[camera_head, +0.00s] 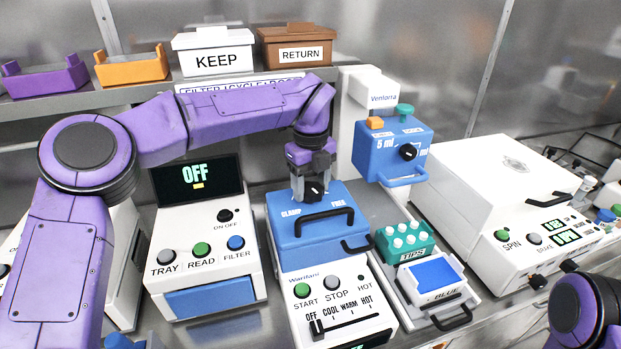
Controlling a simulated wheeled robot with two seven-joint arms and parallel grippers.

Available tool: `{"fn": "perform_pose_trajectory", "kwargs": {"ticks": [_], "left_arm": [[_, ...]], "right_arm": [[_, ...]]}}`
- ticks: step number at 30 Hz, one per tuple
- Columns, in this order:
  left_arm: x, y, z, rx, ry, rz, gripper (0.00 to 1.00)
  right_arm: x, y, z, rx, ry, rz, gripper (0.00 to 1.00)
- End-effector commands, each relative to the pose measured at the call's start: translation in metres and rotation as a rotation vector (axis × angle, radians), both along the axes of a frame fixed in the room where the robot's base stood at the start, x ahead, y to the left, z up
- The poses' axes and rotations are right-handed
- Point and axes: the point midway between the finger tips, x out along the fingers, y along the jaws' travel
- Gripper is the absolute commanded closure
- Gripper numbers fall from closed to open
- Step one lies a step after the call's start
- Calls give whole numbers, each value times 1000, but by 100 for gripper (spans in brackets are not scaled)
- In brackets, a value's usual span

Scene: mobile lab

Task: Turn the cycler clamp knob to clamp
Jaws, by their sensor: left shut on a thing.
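The cycler (318,243) is a white machine with a blue lid in the middle of the head view. Its black clamp knob (315,190) sits on top of the lid, between the labels CLAMP on the left and FREE on the right. A small white mark shows on the knob, but I cannot tell for sure which label it points to. My left gripper (313,187) points down from above and is shut on the clamp knob. The gripper partly hides the knob. My right gripper is out of view; only part of that arm shows at the bottom right.
A white reader (205,262) with an OFF screen stands left of the cycler. A blue dispenser head (390,155) hangs to the right, above a green tip rack (405,242) and a blue plate (436,275). A white spinner (500,195) stands farther right. KEEP (216,58) and RETURN (301,52) boxes sit on the shelf.

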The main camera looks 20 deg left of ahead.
Motion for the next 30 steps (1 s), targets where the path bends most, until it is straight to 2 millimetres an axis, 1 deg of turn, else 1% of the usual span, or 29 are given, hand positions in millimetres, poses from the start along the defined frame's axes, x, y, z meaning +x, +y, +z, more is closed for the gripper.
{"fn": "perform_pose_trajectory", "kwargs": {"ticks": [1, 14, 30], "left_arm": [[-3, -1, -1, -1, 15, -43, 72], [-3, -1, -1, -2, 17, -452, 72], [-4, -1, -1, -5, 16, -964, 72]], "right_arm": [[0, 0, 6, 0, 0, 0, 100], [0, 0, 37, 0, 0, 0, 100], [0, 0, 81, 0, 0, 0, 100]]}}
